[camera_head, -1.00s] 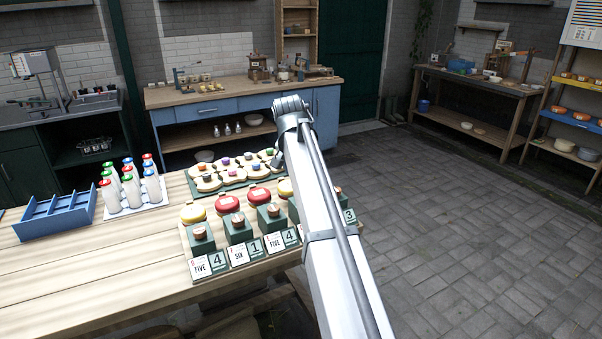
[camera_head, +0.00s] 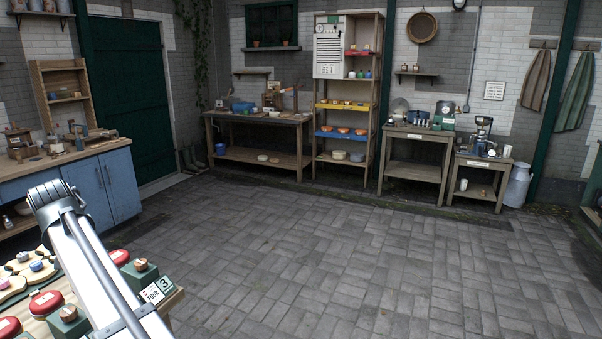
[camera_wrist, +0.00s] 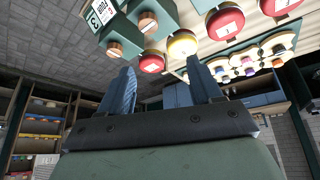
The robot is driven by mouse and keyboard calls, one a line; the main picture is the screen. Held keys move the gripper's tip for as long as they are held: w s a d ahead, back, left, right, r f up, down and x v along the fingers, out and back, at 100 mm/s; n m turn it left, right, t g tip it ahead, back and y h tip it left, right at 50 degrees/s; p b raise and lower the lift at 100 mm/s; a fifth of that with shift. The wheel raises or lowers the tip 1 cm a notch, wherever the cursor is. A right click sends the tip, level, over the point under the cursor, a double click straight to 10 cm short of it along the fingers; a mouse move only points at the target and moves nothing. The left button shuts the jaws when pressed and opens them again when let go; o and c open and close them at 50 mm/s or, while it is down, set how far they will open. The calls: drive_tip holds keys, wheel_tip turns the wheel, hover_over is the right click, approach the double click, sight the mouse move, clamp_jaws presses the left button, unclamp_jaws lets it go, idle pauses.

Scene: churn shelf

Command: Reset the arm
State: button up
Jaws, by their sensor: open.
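My gripper (camera_wrist: 161,66) shows in the wrist view with its two blue-grey fingers apart and nothing between them. In the head view my pale arm crosses the lower left corner, over the edge of the wooden table. The gripper itself does not show there. I cannot tell how far the fingers are from the lids.
A card reading 3 (camera_head: 163,284) stands by the table's right corner, near red lids (camera_head: 46,303). A blue cabinet (camera_head: 103,187) stands behind. Open paved floor (camera_head: 320,260) lies to the right. A tall shelf (camera_head: 347,105) and small benches (camera_head: 415,150) line the far wall.

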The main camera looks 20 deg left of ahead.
drive_tip(key=w+d+f+n+g+h, duration=0.1)
drive_tip(key=d+f, duration=0.8)
drive_tip(key=f, duration=0.4)
drive_tip(key=w+d+f+n, duration=0.1)
drive_tip(key=w+d+f, duration=0.1)
drive_tip(key=d+f, duration=0.85)
drive_tip(key=w+d+f+m+g+h, duration=0.15)
drive_tip(key=w+d+f, duration=0.25)
drive_tip(key=d+f, duration=0.95)
drive_tip(key=w+d+f+m+h, duration=0.2)
drive_tip(key=w+d+f+m, duration=0.15)
drive_tip(key=d+f, duration=1)
drive_tip(key=s+d+f+m+g+h, duration=0.15)
drive_tip(key=d+f, duration=0.35)
drive_tip(key=d, duration=0.7)
drive_tip(key=s+d+f+m+g, duration=0.1)
drive_tip(key=s+d+f+g, duration=0.3)
drive_tip(key=d, duration=0.8)
drive_tip(key=s+d+f+m+g, duration=0.1)
drive_tip(key=s+d+f+m, duration=0.2)
drive_tip(key=s+d, duration=0.3)
drive_tip(key=s+d+f+m+y, duration=0.1)
drive_tip(key=s+d+f+m, duration=0.2)
drive_tip(key=d, duration=1.1)
drive_tip(key=shift+s+f+g+y, duration=0.3)
drive_tip(key=shift+s+f+g, duration=0.1)
drive_tip(key=shift+s+f, duration=1)
drive_tip(key=shift+s+a+r+m, duration=0.1)
drive_tip(key=shift+r+m, duration=0.05)
drive_tip(key=shift+m, duration=0.1)
